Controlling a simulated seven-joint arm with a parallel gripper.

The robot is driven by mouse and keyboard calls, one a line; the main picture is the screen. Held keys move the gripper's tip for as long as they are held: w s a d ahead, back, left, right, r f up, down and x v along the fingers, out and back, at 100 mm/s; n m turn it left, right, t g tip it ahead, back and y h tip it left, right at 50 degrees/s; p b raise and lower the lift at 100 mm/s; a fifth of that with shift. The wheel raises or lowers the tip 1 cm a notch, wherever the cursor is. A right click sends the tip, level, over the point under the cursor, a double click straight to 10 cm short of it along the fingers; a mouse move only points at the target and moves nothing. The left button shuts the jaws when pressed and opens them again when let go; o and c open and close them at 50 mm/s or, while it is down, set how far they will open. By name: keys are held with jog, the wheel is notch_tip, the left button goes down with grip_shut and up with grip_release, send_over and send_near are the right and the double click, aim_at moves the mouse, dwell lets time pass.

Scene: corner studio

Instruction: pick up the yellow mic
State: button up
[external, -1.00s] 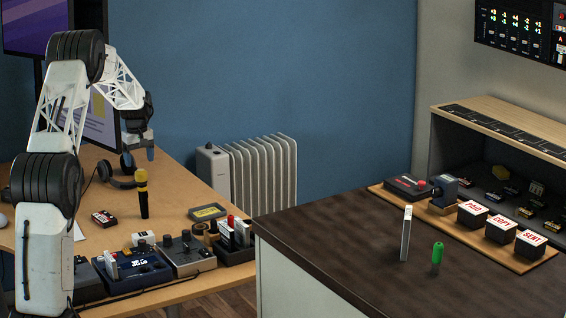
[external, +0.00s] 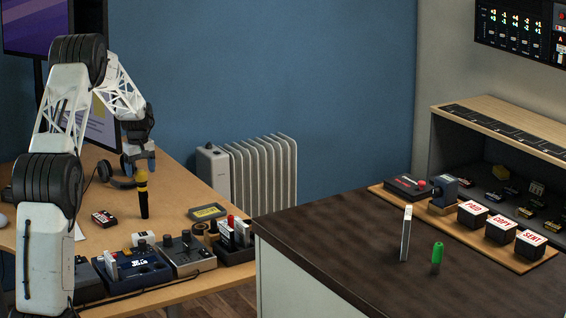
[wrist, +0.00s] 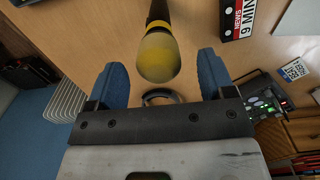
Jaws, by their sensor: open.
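The yellow mic (external: 142,190) stands upright on the wooden desk, with a yellow head and band above a black handle. In the wrist view the mic's head (wrist: 159,58) shows between and just beyond the two blue fingertips. My gripper (external: 144,164) is just above and behind the mic's head in the external view. In the wrist view my gripper (wrist: 161,85) is open, one finger to each side of the mic. I cannot tell whether either finger touches it.
Headphones (external: 121,176) lie behind the mic. A small red-and-black cassette (external: 104,218) lies left of it. Several control boxes (external: 187,253) line the desk's front edge. A white radiator (external: 262,170) stands beyond. A dark counter (external: 340,240) on the right holds a green marker (external: 437,254).

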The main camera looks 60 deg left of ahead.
aim_at(141, 178)
jog(key=shift+f, duration=2)
jog(key=shift+c, duration=0.4)
jog(key=c, duration=1.1)
jog(key=shift+o, duration=0.2)
jog(key=shift+r, duration=0.2)
